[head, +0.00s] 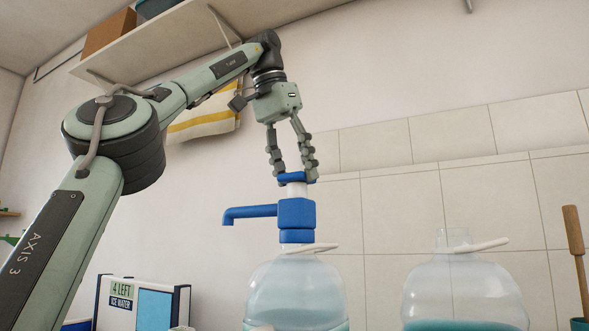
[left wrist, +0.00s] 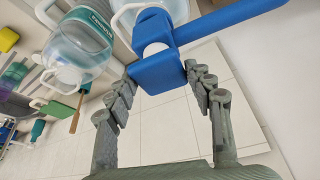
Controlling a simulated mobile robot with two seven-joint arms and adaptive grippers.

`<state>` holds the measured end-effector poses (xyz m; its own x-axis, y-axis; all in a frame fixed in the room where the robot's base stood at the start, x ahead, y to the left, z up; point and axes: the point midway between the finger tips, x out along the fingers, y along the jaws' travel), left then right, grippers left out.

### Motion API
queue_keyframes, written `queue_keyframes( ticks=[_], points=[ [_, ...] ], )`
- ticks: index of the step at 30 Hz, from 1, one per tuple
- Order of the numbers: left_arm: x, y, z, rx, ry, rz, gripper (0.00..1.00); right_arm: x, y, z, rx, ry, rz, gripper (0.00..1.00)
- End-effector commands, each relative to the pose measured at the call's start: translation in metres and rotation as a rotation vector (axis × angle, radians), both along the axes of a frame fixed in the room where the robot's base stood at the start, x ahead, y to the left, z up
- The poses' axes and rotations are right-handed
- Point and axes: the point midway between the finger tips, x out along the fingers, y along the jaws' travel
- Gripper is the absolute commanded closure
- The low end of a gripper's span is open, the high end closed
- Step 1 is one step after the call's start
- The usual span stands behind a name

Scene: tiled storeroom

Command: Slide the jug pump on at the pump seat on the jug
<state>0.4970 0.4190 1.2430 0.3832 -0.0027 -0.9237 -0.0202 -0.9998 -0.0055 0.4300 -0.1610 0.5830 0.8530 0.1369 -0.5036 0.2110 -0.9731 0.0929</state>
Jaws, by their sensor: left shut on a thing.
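The blue jug pump (head: 297,214) is upright, with its spout pointing left. My left gripper (head: 292,172) comes from above and is shut on the pump's top. In the left wrist view the pump (left wrist: 158,68) lies between the fingertips of the same gripper (left wrist: 160,85), its spout running to the upper right. The clear jug (head: 294,285) stands directly below the pump, with a pale handle at its neck. The pump's lower end is at the jug's mouth; I cannot tell whether it is fully down on the seat. My right gripper is not in view.
A second clear jug (head: 463,285) with an open neck stands to the right. A white box with a "4 LEFT ICE WATER" sign (head: 121,292) is at the lower left. A wooden handle (head: 577,262) rises at the far right. A shelf (head: 150,45) hangs above my arm.

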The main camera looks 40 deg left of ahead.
Motion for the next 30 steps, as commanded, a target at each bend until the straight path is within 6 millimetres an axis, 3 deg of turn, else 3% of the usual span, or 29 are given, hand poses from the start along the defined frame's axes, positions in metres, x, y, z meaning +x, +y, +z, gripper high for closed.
queue_keyframes(
  ticks=[7,8,14,30],
  points=[
    [-0.0001,-0.0001,-0.0072,0.000,-0.001,0.000,0.81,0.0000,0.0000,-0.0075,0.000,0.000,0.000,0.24],
    [-0.0001,-0.0001,-0.0066,0.000,-0.001,0.000,0.46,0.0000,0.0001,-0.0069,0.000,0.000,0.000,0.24],
    [-0.0001,-0.0001,-0.0058,0.000,-0.001,0.000,0.23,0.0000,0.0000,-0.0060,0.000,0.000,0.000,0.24],
    [0.0000,0.0001,-0.0018,0.000,0.000,0.000,0.23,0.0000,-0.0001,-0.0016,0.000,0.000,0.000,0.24]
  ],
)
